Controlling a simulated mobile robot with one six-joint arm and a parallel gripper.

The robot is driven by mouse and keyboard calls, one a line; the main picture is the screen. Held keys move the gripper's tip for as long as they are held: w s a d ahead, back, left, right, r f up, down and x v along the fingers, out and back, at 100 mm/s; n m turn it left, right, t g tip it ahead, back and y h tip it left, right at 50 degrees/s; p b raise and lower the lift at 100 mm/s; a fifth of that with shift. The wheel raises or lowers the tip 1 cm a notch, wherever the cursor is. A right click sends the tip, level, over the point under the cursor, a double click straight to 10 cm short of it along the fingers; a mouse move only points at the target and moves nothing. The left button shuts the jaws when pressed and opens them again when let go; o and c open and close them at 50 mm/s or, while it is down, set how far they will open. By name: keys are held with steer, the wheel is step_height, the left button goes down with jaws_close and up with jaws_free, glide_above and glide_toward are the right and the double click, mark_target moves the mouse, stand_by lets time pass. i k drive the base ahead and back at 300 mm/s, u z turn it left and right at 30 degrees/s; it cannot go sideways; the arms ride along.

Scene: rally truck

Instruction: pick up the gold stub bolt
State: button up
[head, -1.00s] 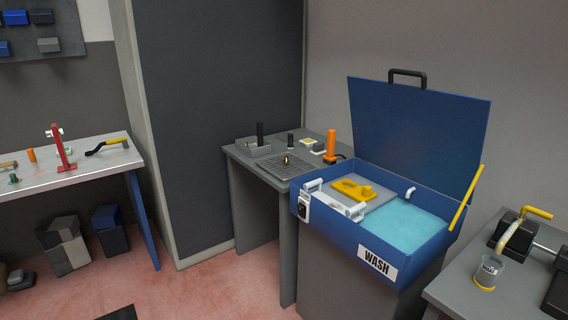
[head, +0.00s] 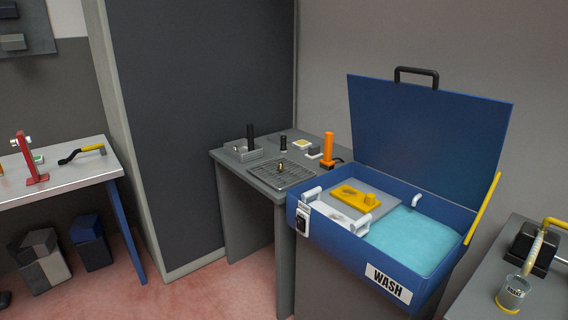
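A small gold bolt-like piece (head: 280,168) stands on the dark grate (head: 290,178) set on the grey side table (head: 258,184), in the head view. It looks upright, but it is too small to make out its details. My gripper is not in view, so its state and its place relative to the bolt do not show.
The blue wash tank (head: 345,243) with its raised lid (head: 425,130) stands right of the table. A grey tray (head: 243,152), a black cylinder (head: 250,137) and an orange tool (head: 328,147) sit around the grate. A workbench (head: 70,180) is at left; floor is open in front.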

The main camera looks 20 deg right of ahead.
mark_target(280, 168)
steer(key=i, duration=1.1)
steer(key=u, duration=4.45)
steer(key=i, duration=0.15)
steer(key=z, duration=2.85)
steer(key=i, duration=0.55)
steer(key=u, duration=0.2)
